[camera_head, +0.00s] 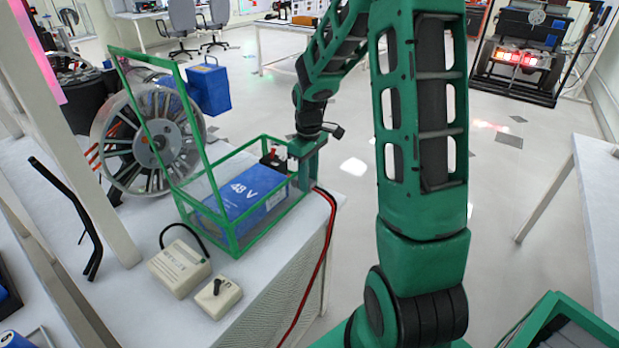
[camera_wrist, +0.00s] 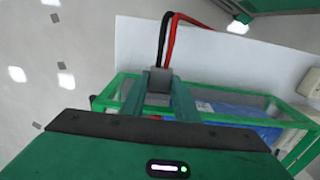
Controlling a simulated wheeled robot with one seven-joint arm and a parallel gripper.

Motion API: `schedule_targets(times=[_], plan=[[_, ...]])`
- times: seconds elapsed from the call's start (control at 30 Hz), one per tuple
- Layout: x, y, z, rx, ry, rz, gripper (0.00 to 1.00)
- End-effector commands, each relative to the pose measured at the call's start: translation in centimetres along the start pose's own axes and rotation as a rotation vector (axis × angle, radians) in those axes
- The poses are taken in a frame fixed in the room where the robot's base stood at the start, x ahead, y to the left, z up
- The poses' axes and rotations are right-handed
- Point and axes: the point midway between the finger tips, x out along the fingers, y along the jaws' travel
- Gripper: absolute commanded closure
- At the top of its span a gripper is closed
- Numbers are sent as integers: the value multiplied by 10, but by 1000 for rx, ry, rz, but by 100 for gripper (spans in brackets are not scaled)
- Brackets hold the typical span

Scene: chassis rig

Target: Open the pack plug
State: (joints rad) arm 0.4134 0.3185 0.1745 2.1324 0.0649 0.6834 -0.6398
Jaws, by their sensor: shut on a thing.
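The blue 48 V pack (camera_head: 245,197) sits inside a green-framed clear case (camera_head: 236,240) on the bench, with the case's lid frame (camera_head: 190,110) raised. My gripper (camera_head: 303,160) reaches down at the right end of the case. In the wrist view my gripper (camera_wrist: 160,96) has its two green fingers closed on a grey plug (camera_wrist: 159,84) with red and black cables. The pack (camera_wrist: 235,111) shows there to the right of the fingers. The plug's far side and its mating part are hidden, so I cannot tell whether they are joined.
A beige box (camera_head: 180,268) and a small box with a black knob (camera_head: 218,297) stand in front of the case. A spoked wheel (camera_head: 152,140) stands behind it at left. Red cable (camera_head: 327,235) hangs over the bench's right edge. The floor right of the bench is open.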

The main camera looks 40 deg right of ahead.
Motion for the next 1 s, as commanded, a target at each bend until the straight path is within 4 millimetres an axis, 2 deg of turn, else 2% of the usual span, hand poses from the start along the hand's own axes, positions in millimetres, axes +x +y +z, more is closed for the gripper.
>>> schedule_targets(times=[0.2,0.47,0.5,0.53,0.57,0.87,1.0], plan=[[-1,3,24,6,0,5,100],[-1,3,25,6,1,5,100],[-1,3,25,6,1,6,63],[-1,3,25,6,1,6,55],[-1,3,25,5,1,5,53],[-2,2,24,3,1,3,53],[-13,2,23,2,4,5,53]])
